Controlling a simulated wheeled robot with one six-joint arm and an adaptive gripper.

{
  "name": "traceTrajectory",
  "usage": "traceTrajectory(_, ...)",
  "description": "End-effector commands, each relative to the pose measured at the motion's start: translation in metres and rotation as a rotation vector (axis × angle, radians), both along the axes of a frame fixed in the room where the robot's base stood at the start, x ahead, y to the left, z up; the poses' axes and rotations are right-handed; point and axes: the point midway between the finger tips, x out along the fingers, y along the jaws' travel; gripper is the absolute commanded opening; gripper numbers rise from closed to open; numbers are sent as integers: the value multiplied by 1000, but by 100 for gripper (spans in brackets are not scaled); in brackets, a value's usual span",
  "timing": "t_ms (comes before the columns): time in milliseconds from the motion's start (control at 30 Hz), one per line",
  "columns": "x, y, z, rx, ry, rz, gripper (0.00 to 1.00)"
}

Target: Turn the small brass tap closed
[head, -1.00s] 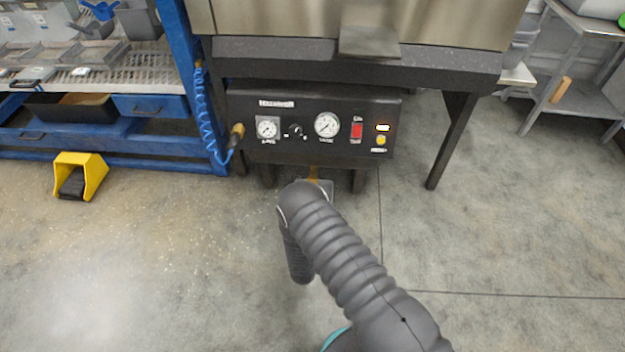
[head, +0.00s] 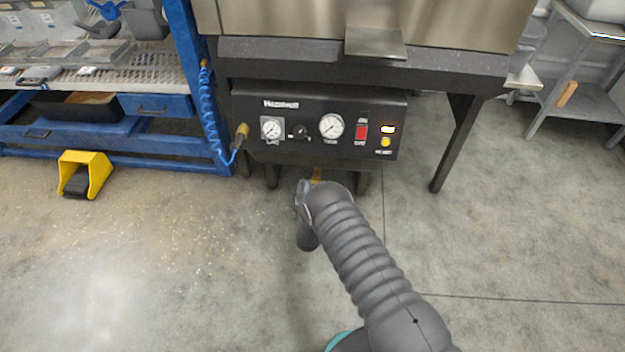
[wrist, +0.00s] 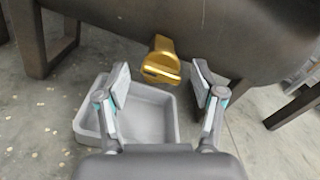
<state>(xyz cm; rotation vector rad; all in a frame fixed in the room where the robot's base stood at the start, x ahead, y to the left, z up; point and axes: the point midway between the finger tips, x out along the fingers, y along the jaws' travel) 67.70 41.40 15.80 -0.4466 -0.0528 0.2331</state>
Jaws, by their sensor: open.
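The small brass tap (wrist: 161,60) sticks out from the underside of a dark rounded body in the wrist view. In the head view a bit of it (head: 317,174) shows under the black control panel, just above my arm. My gripper (wrist: 160,84) is open and empty, with one finger on each side below the tap. The fingertips look apart from the tap.
A grey tray (wrist: 150,118) stands on the floor beneath the tap. The control panel (head: 345,104) has gauges and a red switch. A blue coiled hose (head: 206,110) hangs left of it. A yellow pedal guard (head: 84,160) stands at left. Open floor lies around.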

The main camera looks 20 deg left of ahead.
Motion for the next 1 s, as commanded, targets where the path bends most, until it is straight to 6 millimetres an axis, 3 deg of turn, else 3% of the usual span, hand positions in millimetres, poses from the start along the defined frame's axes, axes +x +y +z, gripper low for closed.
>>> traceTrajectory(233,27,6,0,1,-1,-1,68)
traceTrajectory(600,32,7,0,0,0,-1,68)
traceTrajectory(633,32,7,0,0,0,-1,65)
traceTrajectory(800,32,7,0,0,0,-1,23)
traceTrajectory(867,32,7,0,0,0,0,10)
traceTrajectory(900,30,31,-1,5,-3,5,10)
traceTrajectory(967,32,18,1,1,-1,3,15)
traceTrajectory(1000,31,17,0,2,1,5,8)
